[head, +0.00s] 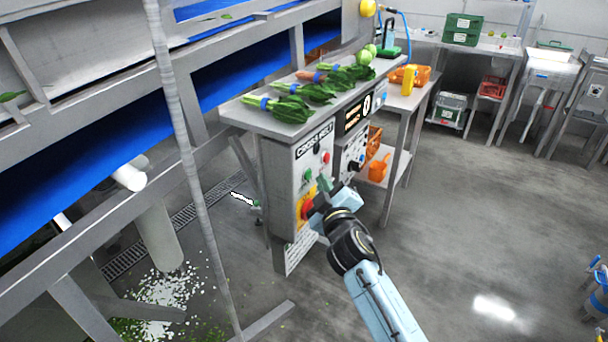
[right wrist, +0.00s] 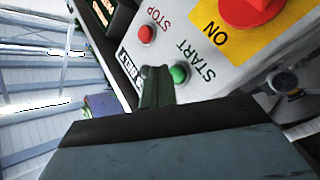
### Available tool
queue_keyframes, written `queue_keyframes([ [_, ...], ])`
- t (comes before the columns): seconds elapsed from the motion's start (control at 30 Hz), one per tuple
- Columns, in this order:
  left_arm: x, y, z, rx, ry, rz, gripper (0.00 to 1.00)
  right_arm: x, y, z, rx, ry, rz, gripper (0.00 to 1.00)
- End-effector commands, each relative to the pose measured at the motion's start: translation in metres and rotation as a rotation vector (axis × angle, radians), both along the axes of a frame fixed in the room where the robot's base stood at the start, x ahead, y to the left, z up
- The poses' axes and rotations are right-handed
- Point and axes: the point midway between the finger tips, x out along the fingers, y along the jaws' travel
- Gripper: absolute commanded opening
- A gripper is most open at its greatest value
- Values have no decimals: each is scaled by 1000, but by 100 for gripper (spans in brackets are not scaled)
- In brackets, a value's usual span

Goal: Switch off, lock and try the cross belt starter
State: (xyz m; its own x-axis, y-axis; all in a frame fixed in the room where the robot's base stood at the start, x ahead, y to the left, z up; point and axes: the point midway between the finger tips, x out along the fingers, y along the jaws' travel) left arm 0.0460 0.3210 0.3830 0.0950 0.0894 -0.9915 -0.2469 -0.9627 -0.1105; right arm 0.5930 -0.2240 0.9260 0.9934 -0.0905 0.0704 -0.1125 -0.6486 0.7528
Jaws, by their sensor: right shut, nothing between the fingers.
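The cross belt starter (head: 281,160) is a grey box under the bench end, labelled CROSS BELT. Its red rotary switch (head: 307,208) sits on a yellow plate; the right wrist view shows the red knob (right wrist: 250,10) beside the word ON, but its pointing direction is cut off. The green START button (right wrist: 179,74) and red STOP button (right wrist: 146,34) show there too. My right gripper (right wrist: 157,72) is shut and empty, its fingertips close beside the START button; I cannot tell whether they touch. My left gripper is not in view.
A second control panel (head: 352,150) with a display adjoins the starter on the right. Leafy greens (head: 290,108) lie on the bench above. A grey metal fitting (right wrist: 285,83) sits on the starter face. A slanted grey post (head: 185,150) stands left; open floor lies right.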

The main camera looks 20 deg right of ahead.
Motion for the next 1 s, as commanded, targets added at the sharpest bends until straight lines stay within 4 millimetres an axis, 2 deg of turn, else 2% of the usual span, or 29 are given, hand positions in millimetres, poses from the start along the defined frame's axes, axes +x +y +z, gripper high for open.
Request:
queue_keyframes([
  [0.13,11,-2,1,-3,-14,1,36,1,3,0,1,1,-1,0],
  [0.5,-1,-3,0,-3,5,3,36,1,3,0,0,1,-1,0],
  [1.0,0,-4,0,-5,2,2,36,1,3,0,0,0,0,0],
])
